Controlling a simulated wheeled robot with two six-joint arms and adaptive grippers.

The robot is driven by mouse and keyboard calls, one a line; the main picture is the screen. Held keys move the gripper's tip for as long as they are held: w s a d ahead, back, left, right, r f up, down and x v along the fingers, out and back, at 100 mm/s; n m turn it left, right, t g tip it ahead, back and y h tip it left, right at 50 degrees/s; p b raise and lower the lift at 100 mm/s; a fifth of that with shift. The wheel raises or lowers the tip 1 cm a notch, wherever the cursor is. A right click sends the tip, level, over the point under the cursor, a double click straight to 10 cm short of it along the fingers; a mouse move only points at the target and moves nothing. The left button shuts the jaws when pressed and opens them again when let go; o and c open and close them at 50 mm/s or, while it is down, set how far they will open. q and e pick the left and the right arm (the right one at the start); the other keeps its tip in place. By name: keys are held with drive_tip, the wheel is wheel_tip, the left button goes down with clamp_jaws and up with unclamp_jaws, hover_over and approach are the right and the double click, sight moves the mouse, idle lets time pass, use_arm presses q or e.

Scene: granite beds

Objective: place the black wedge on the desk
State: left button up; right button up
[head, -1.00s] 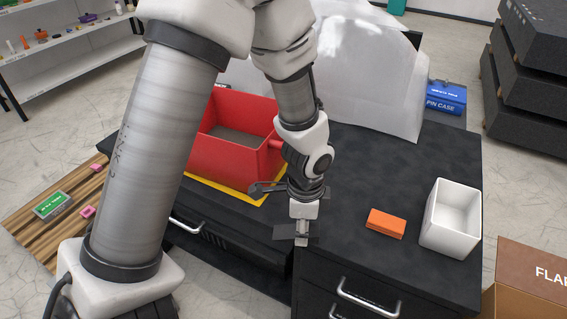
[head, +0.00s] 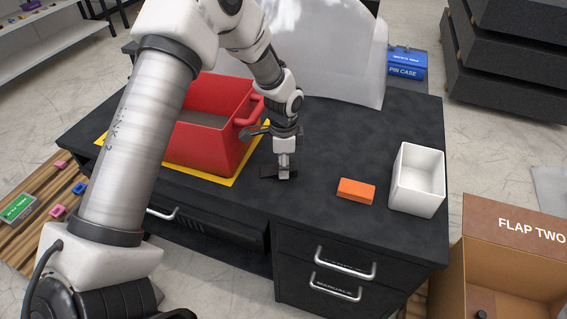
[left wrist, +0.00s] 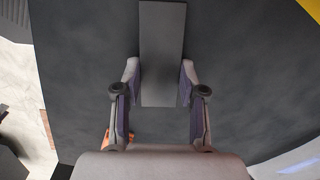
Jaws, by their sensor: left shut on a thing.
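The black wedge (left wrist: 162,52) is a long, flat dark piece between the fingers of my left gripper (left wrist: 160,88) in the left wrist view. In the head view my left gripper (head: 284,174) points down, shut on the wedge (head: 268,172), whose dark end sticks out to the left. The desk (head: 325,145) has a black speckled top. The wedge is low over the desktop, right of the red bin; I cannot tell whether it touches. My right gripper is not in view.
A red bin (head: 205,148) stands on a yellow mat (head: 222,180) left of the gripper. An orange block (head: 356,190) and a white open box (head: 417,200) are on the right. A translucent sheet (head: 335,60) stands at the back. The desktop between gripper and orange block is clear.

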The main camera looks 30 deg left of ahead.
use_arm(q)
drive_tip(key=shift+s, duration=0.1)
drive_tip(key=o, duration=1.1)
drive_tip(key=shift+f, duration=0.1)
drive_tip(key=shift+c, duration=0.2)
wheel_tip(320, 180, up, 12)
drive_tip(key=shift+r, duration=0.2)
